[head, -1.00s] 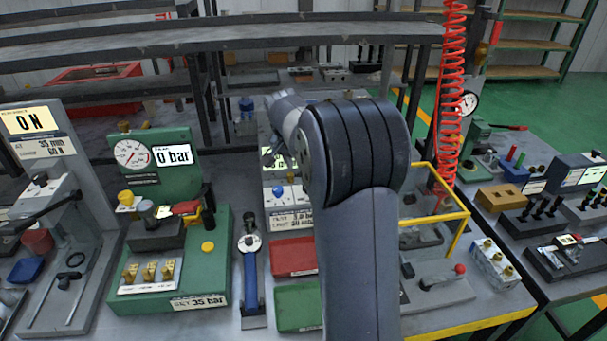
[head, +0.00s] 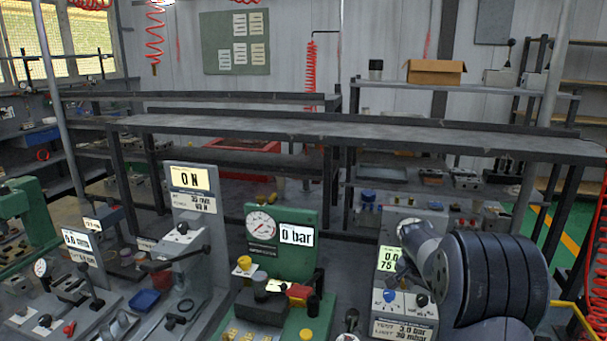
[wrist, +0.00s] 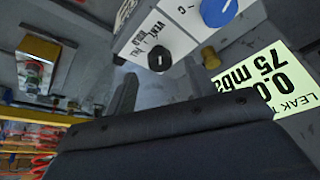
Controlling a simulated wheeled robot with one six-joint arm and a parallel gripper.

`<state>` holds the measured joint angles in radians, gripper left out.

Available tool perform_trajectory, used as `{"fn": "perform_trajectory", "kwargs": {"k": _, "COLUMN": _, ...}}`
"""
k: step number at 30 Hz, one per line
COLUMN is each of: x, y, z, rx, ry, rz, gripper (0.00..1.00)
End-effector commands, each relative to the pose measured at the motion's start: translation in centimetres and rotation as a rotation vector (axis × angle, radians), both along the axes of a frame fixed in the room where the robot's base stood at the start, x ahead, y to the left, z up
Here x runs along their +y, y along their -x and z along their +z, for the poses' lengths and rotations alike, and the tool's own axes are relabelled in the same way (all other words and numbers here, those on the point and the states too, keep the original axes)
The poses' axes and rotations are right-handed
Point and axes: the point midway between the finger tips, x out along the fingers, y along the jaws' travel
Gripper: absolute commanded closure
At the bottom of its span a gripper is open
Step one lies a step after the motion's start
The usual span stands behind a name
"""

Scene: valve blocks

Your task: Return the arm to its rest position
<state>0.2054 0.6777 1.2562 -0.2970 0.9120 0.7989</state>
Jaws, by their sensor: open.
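My arm (head: 490,280) shows at the lower right of the head view, with its dark rounded joint nearest and a paler wrist part pointing left. The leak tester (head: 403,303) stands just left of my arm, with a pale display, a blue knob and a black knob. In the wrist view its display (wrist: 285,82) and blue knob (wrist: 218,11) are close to the gripper, upside down.
A green pressure station (head: 290,262) reading 0 bar and a grey press stand (head: 200,240) reading 0 N are left of the leak tester. Dark shelving (head: 330,129) crosses behind the bench. A yellow frame (head: 580,318) is at the lower right.

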Motion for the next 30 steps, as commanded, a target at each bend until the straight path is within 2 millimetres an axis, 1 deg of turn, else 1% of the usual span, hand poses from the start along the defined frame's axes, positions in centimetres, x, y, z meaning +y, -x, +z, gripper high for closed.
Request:
{"fn": "perform_trajectory", "kwargs": {"k": 1, "x": -0.3, "y": -0.2, "z": -0.9, "rx": 0.003, "ry": -0.001, "rz": -0.001, "gripper": 0.48}}
{"fn": "perform_trajectory", "kwargs": {"k": 3, "x": -0.6, "y": -0.5, "z": -1.8, "rx": 0.003, "ry": 0.000, "rz": -0.001, "gripper": 0.48}}
{"fn": "perform_trajectory", "kwargs": {"k": 6, "x": -1.0, "y": -0.7, "z": -2.8, "rx": 0.002, "ry": 0.000, "rz": 0.001, "gripper": 0.48}}
{"fn": "perform_trajectory", "kwargs": {"k": 8, "x": -0.9, "y": -0.7, "z": -2.5, "rx": -0.001, "ry": 0.000, "rz": 0.022, "gripper": 0.48}}
{"fn": "perform_trajectory", "kwargs": {"k": 21, "x": -0.9, "y": -0.7, "z": -2.7, "rx": -0.001, "ry": 0.001, "rz": 0.052, "gripper": 0.48}}
{"fn": "perform_trajectory", "kwargs": {"k": 29, "x": -0.8, "y": -0.8, "z": -2.7, "rx": -0.001, "ry": 0.001, "rz": -0.003, "gripper": 0.48}}
{"fn": "perform_trajectory", "kwargs": {"k": 30, "x": -0.6, "y": -0.6, "z": -1.7, "rx": -0.004, "ry": 0.002, "rz": 0.000, "gripper": 0.48}}
